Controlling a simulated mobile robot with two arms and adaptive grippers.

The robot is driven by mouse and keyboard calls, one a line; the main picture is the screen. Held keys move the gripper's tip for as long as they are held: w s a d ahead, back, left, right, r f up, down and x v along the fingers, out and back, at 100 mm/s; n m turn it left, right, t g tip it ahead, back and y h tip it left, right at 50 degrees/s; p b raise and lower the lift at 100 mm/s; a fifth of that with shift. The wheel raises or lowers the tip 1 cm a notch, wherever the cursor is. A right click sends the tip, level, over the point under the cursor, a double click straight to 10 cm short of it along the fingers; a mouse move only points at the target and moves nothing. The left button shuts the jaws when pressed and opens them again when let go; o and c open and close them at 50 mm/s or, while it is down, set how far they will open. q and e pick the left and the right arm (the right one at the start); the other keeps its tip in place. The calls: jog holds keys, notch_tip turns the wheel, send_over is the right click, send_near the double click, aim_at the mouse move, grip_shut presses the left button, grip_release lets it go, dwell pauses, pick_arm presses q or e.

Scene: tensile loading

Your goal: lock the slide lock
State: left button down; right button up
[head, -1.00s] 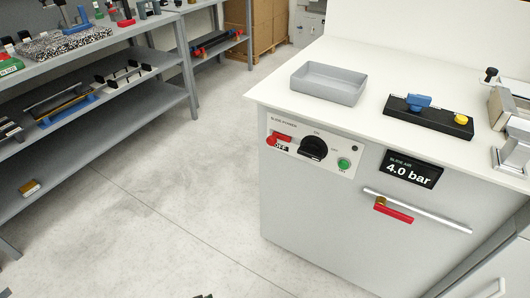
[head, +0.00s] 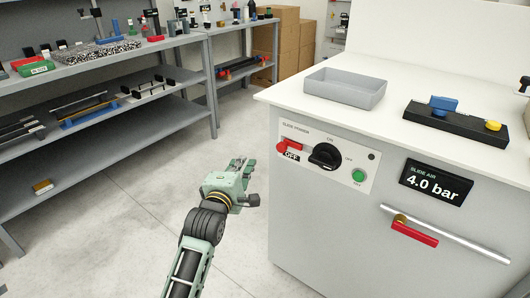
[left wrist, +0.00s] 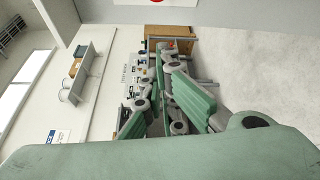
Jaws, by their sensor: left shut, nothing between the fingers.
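The slide power panel (head: 309,163) is on the front of the white cabinet. It has a red lock piece (head: 289,146) at its left above an OFF label, a black knob (head: 325,157) beside it and a green button (head: 358,176) at the right. Which piece is the slide lock is not labelled legibly. My left gripper (head: 241,165) is in front of and left of the panel, shut and empty, apart from the red piece. My right gripper is out of view.
A display (head: 435,184) reads "SLIDE AIR 4.0 bar", above a pipe with a red valve handle (head: 413,233). A grey tray (head: 345,90) and a black fixture (head: 459,121) are on the cabinet top. Shelves (head: 100,128) stand at left; the floor between is clear.

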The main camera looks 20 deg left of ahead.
pick_arm(q)
jog(key=w+d+b, duration=0.1)
jog(key=w+d, duration=0.2)
jog(key=w, duration=0.6)
jog(key=shift+b, duration=0.4)
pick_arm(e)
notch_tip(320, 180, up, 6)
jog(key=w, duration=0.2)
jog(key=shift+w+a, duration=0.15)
pick_arm(q)
jog(key=shift+d, duration=0.15)
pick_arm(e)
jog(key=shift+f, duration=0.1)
